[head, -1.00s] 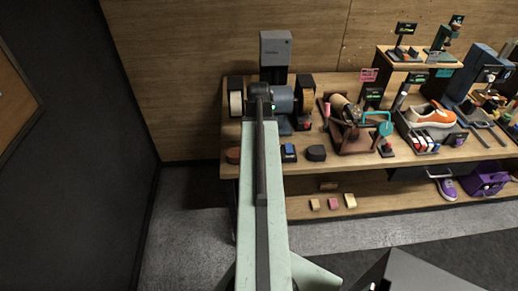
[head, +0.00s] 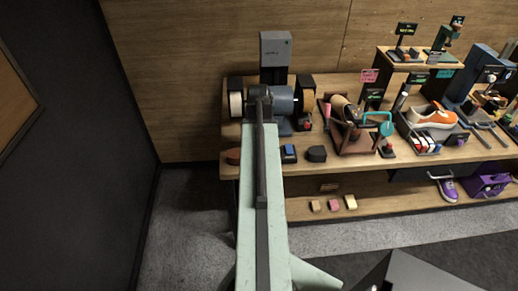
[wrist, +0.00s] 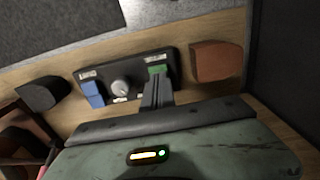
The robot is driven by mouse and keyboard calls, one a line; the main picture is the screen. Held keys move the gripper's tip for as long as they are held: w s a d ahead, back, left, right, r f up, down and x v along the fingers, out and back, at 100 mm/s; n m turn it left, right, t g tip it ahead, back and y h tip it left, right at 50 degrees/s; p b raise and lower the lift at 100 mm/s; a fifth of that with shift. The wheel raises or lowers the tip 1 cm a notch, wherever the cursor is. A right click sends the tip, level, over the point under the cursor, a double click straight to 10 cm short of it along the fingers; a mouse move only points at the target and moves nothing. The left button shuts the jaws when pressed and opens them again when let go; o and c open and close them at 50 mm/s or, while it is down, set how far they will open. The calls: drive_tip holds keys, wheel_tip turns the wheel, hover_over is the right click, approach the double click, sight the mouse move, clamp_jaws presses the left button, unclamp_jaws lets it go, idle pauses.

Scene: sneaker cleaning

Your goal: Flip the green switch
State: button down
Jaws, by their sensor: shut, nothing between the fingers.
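In the wrist view a dark control box (wrist: 137,61) lies on the wooden bench. It carries a blue switch (wrist: 92,94), a round grey knob (wrist: 121,88) and the green switch (wrist: 157,69). My gripper (wrist: 157,78) is shut and empty, with its fingertips right at the green switch and covering part of it. I cannot tell whether they touch it. In the head view the blue switch (head: 289,150) shows just right of my arm, which hides the green switch and my gripper.
A brown block (wrist: 216,61) and a black block (wrist: 42,94) flank the control box. A bench machine with a grey post (head: 275,52) stands behind. A dark wall (head: 75,140) is left. Shoes and tools fill the bench to the right.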

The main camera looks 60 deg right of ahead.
wheel_tip(320, 180, up, 7)
drive_tip(key=p, duration=0.6)
drive_tip(key=shift+f, duration=0.1)
drive_tip(key=w+a+n, duration=0.6)
drive_tip(key=w+a, duration=1.4)
drive_tip(key=a, duration=0.3)
drive_tip(key=w+a+n, duration=0.1)
drive_tip(key=a+n, duration=0.3)
drive_tip(key=a, duration=2.2)
drive_tip(key=shift+w+a+f+n, duration=0.2)
drive_tip(key=shift+w+a+n, duration=0.1)
drive_tip(key=shift+n, duration=0.1)
